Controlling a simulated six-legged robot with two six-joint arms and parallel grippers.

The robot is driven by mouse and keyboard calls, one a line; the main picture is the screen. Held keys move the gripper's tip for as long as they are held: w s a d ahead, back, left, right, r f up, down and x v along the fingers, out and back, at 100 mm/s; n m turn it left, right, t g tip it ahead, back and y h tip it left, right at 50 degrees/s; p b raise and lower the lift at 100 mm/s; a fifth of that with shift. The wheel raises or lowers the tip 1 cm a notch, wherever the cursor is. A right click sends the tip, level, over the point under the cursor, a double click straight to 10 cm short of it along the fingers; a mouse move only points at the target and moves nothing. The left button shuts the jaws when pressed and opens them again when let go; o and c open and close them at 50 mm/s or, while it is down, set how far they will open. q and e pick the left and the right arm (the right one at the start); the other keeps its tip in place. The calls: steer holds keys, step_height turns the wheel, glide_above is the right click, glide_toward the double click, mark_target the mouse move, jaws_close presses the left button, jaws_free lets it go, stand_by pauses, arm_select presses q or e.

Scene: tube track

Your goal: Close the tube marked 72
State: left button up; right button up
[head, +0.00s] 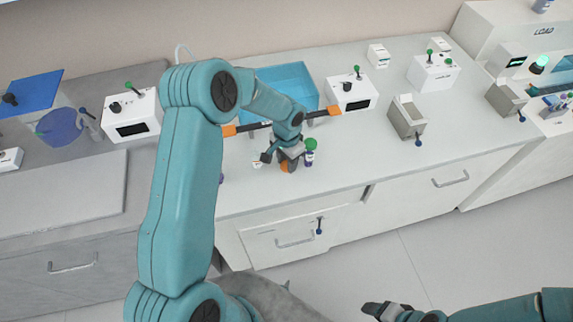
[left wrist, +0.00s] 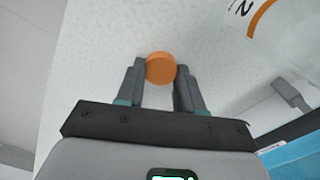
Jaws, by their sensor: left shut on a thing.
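My left gripper (head: 287,162) is low over the counter's front part in the head view. In the left wrist view, its two fingers (left wrist: 160,85) are shut on a round orange cap (left wrist: 160,68). A pale, partly see-through tube (left wrist: 290,45) with an orange band and a black "2" shows at the upper right of the wrist view, apart from the cap. The rest of its marking is cut off. My right gripper (head: 384,311) is at the bottom of the head view, away from the counter; its jaw gap is unclear.
A blue tray (head: 288,80) lies behind my left gripper. A small green-topped item (head: 310,145) stands close to its right.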

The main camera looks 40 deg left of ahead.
arm_select(q)
step_height(320, 180, up, 20)
steer(key=b, duration=0.1)
steer(key=shift+b, duration=0.4)
arm_select(e)
steer(key=shift+f, duration=0.9)
steer(key=shift+c, duration=0.4)
